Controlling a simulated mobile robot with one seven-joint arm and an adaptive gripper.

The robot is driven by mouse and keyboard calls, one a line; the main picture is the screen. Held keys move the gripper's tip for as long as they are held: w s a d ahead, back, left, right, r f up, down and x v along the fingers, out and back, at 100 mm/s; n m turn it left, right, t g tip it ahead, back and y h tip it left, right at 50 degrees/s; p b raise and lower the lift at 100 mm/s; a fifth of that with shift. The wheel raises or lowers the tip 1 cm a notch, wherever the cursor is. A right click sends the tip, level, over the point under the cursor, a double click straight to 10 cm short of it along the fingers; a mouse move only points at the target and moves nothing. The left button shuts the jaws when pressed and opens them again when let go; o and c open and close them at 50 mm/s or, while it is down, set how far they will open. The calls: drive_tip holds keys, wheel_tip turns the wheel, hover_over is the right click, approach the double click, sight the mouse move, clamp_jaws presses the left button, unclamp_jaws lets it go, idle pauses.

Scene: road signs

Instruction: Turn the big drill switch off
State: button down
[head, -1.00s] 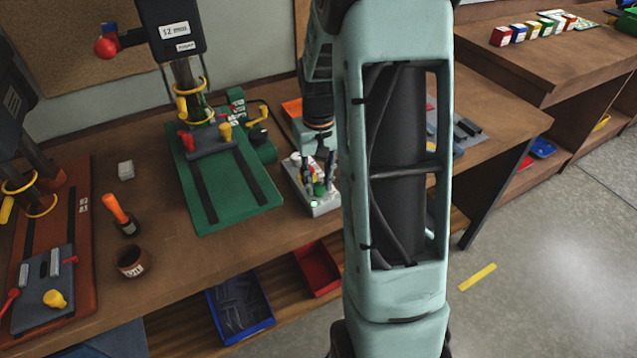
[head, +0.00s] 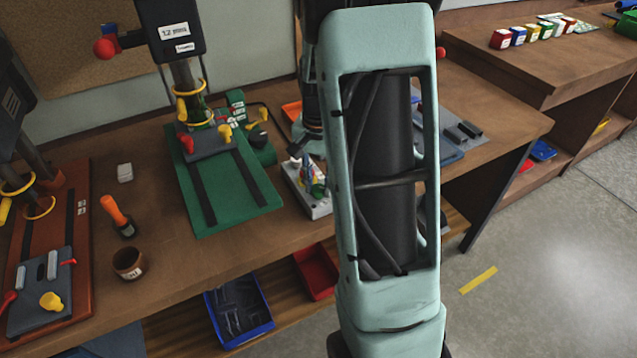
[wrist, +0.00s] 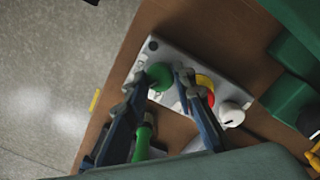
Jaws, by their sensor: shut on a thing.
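In the wrist view, a pale control box (wrist: 222,74) carries a green knob (wrist: 159,74), a yellow-and-red knob (wrist: 206,87) and a white knob (wrist: 231,114). My gripper (wrist: 160,82) has its fingertips on either side of the green knob and is shut on it. In the head view, the control box (head: 321,208) shows partly at the front of the bench, and my arm hides its right part. The drill with the green base (head: 233,183) and a "12 mm" label stands left of the box. Any switch marking is too small to read.
A second drill with an orange-red base (head: 78,284) stands at the far left. An orange-handled tool (head: 114,210), a brown cup (head: 128,263) and a small white block (head: 125,172) lie between the drills. Blue (head: 240,310) and red (head: 314,272) bins sit below.

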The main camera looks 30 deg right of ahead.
sight(318, 188)
idle(0.4)
drive_tip(key=c, duration=1.6)
unclamp_jaws()
wheel_tip(318, 188, up, 12)
